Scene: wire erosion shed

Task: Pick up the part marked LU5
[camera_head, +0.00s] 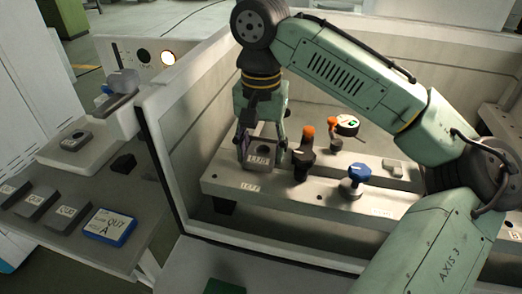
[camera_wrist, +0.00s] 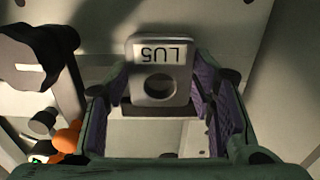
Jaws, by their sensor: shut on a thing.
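The part marked LU5 (camera_wrist: 160,78) is a grey block with a round hole and a white label, which reads upside down in the wrist view. It also shows in the head view (camera_head: 261,150), at the left end of the pale fixture plate (camera_head: 232,186). My gripper (camera_head: 262,140) comes down from above with a finger on either side of the part. In the wrist view my gripper (camera_wrist: 160,110) has its purple-lined fingers along both sides of the block, shut on it. I cannot tell whether the part touches the plate.
Right of the part stand a dark clamp with an orange knob (camera_head: 307,132), another orange-topped piece (camera_head: 332,122) and a blue knob (camera_head: 359,172). The enclosure wall (camera_head: 180,125) rises at left. Beyond it, a bench holds several labelled blocks and a blue-framed QU7 tray (camera_head: 133,229).

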